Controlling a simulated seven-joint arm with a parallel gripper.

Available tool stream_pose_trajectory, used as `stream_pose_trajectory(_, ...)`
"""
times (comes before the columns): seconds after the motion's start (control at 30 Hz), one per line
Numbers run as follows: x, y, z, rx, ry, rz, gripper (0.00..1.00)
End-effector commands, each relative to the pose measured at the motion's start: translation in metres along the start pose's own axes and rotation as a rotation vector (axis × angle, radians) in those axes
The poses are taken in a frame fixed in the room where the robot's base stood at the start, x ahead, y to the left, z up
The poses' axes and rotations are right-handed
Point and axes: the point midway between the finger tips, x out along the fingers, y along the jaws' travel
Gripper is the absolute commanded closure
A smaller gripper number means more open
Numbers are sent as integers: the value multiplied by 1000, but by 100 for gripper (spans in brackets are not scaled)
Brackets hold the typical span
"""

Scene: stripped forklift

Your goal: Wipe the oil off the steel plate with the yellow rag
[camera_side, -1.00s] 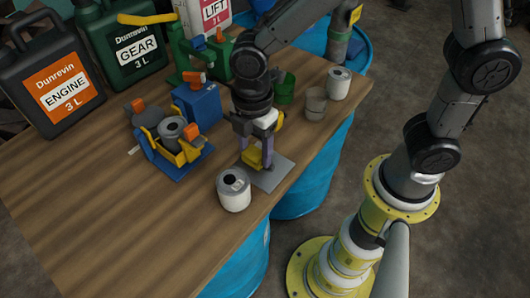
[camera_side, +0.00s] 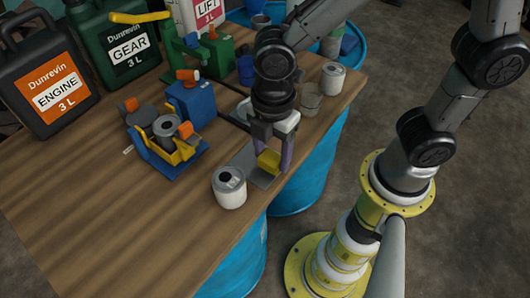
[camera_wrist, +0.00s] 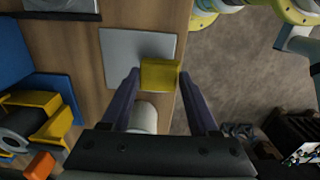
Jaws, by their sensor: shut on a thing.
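My gripper (camera_side: 271,163) is shut on the yellow rag (camera_side: 268,161), a folded block shape, over the grey steel plate (camera_side: 244,159) near the table's edge. In the wrist view the rag (camera_wrist: 160,75) sits between my fingertips (camera_wrist: 159,78), overlapping the plate's lower right corner. Bare plate (camera_wrist: 125,50) shows to its left and above. I cannot tell whether the rag touches the plate. No clear oil mark shows on the visible part; the rest is hidden under the rag and gripper.
A white can (camera_side: 229,187) stands just left of the plate. A blue and yellow holder (camera_side: 165,145) with grey cylinders is further left. A grey cup (camera_side: 309,99) and white can (camera_side: 333,78) stand behind. Large jugs (camera_side: 45,80) line the back. The front left table is clear.

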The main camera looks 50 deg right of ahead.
Motion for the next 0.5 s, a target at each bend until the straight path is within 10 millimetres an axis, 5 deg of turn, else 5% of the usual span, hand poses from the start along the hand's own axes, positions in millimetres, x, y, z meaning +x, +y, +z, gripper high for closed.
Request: stream_pose_trajectory(0.5,-48,1,0,0,4,5,91)
